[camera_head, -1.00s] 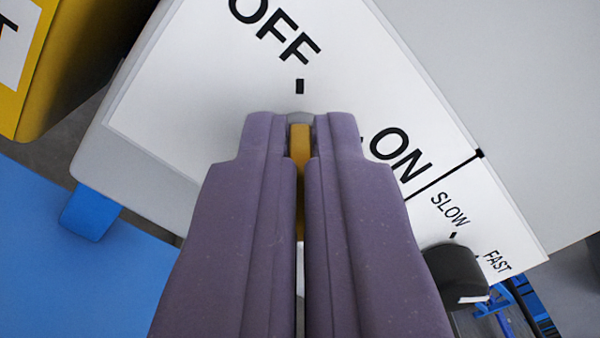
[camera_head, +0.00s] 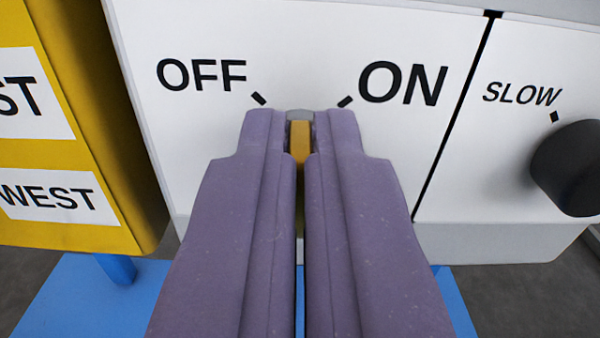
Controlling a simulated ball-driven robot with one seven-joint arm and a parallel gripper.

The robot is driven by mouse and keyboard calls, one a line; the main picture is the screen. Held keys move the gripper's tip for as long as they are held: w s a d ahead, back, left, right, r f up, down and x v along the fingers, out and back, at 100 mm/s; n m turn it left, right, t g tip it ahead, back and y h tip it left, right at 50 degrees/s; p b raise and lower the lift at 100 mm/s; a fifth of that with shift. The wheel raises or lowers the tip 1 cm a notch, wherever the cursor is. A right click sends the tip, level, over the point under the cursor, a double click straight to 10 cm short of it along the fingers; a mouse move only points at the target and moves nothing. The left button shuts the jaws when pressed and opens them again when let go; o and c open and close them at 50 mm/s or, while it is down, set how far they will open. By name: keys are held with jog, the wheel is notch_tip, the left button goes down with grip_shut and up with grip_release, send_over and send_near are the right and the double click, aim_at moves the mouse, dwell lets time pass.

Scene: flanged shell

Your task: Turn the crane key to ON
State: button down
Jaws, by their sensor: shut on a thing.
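The yellow-orange crane key (camera_head: 300,142) shows as a narrow strip between the two purple fingers of my gripper (camera_head: 300,135). My gripper is shut on it, in front of the white panel (camera_head: 300,60). The OFF label (camera_head: 201,75) with its black mark is up and left of the fingertips. The ON label (camera_head: 402,84) with its mark is up and right. The key stands upright in the picture, about midway between the two marks. Most of the key and its base are hidden by the fingers.
A black knob (camera_head: 570,168) sits on the panel at the right, under the SLOW label. A yellow box (camera_head: 95,130) with WEST lettering stands at the left. A blue surface (camera_head: 75,300) lies below the panel.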

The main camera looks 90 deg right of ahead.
jog(key=shift+s+f+m+b, duration=0.1)
jog(key=shift+m+b, duration=1.55)
jog(key=shift+m, duration=0.65)
jog(key=shift+s+m+b, duration=0.1)
jog(key=shift+m+b, duration=1.5)
jog(key=shift+m, duration=0.7)
jog(key=c, duration=1.3)
grip_release()
